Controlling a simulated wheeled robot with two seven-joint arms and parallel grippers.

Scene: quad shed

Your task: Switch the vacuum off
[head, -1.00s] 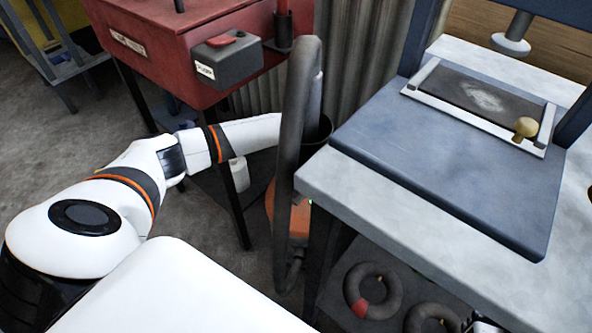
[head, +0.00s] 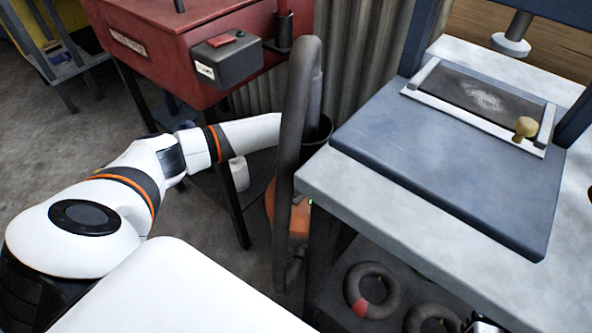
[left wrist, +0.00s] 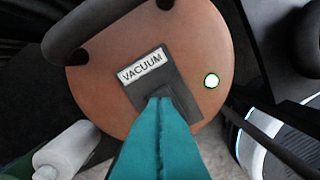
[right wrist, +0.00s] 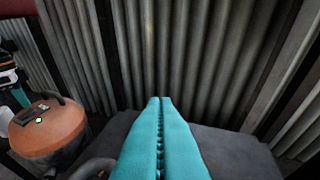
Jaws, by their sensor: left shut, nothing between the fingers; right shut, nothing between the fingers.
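The right wrist view shows the vacuum (right wrist: 55,135) with a green light (right wrist: 39,120). My right gripper (right wrist: 160,100) is shut and empty, before corrugated metal.
A red cabinet (head: 160,45) with a grey switch box (head: 230,65) stands behind my left arm. The pale bench (head: 350,210) overhangs on the right. Dark rings (head: 380,285) lie below it. A white bottle (head: 240,174) stands near the vacuum.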

